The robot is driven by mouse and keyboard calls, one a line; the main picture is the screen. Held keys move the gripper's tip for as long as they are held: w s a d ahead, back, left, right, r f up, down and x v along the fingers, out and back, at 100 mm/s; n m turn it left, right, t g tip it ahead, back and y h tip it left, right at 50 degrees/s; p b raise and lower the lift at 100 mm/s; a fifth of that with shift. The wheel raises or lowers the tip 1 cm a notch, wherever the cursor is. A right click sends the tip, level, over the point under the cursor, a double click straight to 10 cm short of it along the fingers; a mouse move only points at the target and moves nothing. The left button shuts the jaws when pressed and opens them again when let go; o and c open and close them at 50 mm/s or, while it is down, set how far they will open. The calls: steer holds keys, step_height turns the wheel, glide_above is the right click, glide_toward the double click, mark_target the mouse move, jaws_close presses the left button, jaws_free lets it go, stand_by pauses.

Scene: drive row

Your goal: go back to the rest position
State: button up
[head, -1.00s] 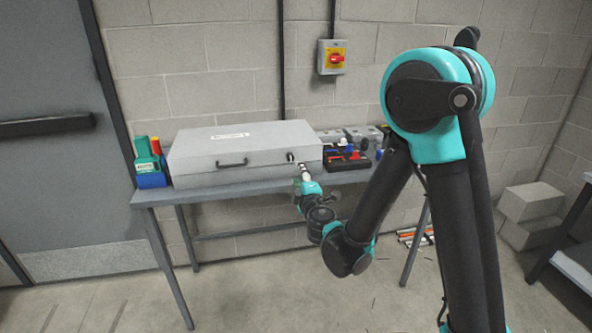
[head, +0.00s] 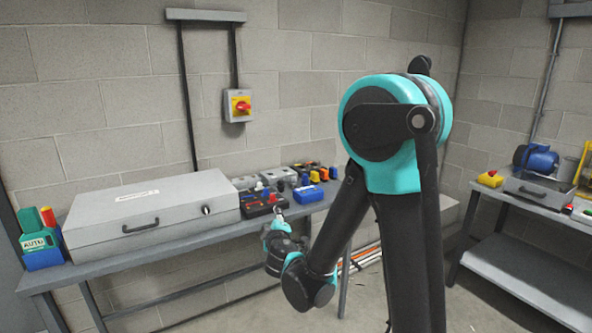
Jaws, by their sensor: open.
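My arm stands in the right half of the head view, with its elbow raised and its forearm reaching down toward the workbench. My gripper (head: 278,214) is small in the picture, at the front edge of the bench near a dark tray of tools (head: 262,204). It looks empty, and its fingertips are hard to make out. A grey case (head: 140,214) with a black handle lies closed on the bench to the left of my gripper.
The bench (head: 185,246) runs along the block wall, with a green and blue holder (head: 40,243) at its left end and several small parts at its right. A red and yellow switch (head: 238,105) hangs above. A second bench (head: 530,265) stands at the right. Floor shows between the benches.

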steer(key=s+d+f+m+g+h, duration=0.3)
steer(key=d+m, duration=0.1)
steer(key=d, duration=0.7)
steer(key=s+d+f+m+g+h, duration=0.2)
steer(key=s+d+m, duration=0.15)
steer(key=d, duration=0.75)
steer(key=s+d+f+m+g+y, duration=0.1)
steer(key=s+d+f+m+g, duration=0.2)
steer(key=s, duration=0.5)
steer(key=s+d+f+m+g+y, duration=0.1)
steer(key=s+d+f+m+g, duration=0.2)
steer(key=s, duration=0.6)
steer(key=shift+s+f+m+g, duration=0.15)
steer(key=shift+f+m+g, duration=0.15)
steer(key=shift+f+m, duration=0.5)
steer(key=shift+f, duration=0.1)
